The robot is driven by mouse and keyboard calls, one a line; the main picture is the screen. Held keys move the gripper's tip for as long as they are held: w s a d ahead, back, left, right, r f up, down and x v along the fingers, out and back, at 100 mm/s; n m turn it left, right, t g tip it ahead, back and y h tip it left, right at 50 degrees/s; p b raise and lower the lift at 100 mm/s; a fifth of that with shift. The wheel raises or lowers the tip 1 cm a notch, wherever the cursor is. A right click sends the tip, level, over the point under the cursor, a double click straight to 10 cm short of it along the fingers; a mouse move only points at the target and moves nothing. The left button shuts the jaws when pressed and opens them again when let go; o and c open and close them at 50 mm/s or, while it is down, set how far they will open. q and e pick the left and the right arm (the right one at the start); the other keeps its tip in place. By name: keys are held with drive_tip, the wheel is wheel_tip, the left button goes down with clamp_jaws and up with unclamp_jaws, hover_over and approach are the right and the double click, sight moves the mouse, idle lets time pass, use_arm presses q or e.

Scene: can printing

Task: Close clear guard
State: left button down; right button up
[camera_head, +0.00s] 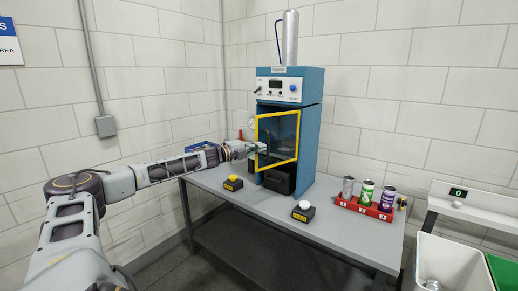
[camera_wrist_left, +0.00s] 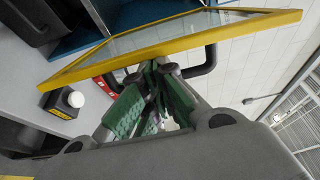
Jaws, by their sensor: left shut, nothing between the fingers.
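The clear guard (camera_head: 278,137) is a see-through panel in a yellow frame on the front of the blue machine (camera_head: 309,135). It stands ajar, with its left edge swung outward. The guard also shows in the left wrist view (camera_wrist_left: 165,43), nearly edge-on, with a black handle (camera_wrist_left: 209,62) on its outer face. My left gripper (camera_head: 259,148) reaches in from the left at the guard's handle side. In the left wrist view its green-padded fingers (camera_wrist_left: 155,78) are shut and empty, close to the handle bar. I cannot tell whether they touch it. My right gripper is out of view.
The grey table (camera_head: 262,205) holds a yellow-button box (camera_head: 233,183), a white-button box (camera_head: 303,211) and a red rack (camera_head: 362,208) with cans. A dark box (camera_head: 280,178) sits below the guard. Bins stand at the right. The table's front middle is clear.

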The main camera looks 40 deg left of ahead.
use_arm(q)
drive_tip(key=shift+a, duration=0.25)
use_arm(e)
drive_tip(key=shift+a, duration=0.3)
use_arm(q)
drive_tip(key=shift+w+a+m+h, duration=0.1)
drive_tip(key=shift+a+m+h, duration=0.3)
drive_tip(key=shift+a+h, duration=0.25)
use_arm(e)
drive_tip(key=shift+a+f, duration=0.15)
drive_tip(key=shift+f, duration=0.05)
use_arm(q)
drive_tip(key=shift+w+a+g+h, duration=0.1)
drive_tip(key=shift+a+g+h, duration=0.25)
drive_tip(key=shift+a, duration=0.2)
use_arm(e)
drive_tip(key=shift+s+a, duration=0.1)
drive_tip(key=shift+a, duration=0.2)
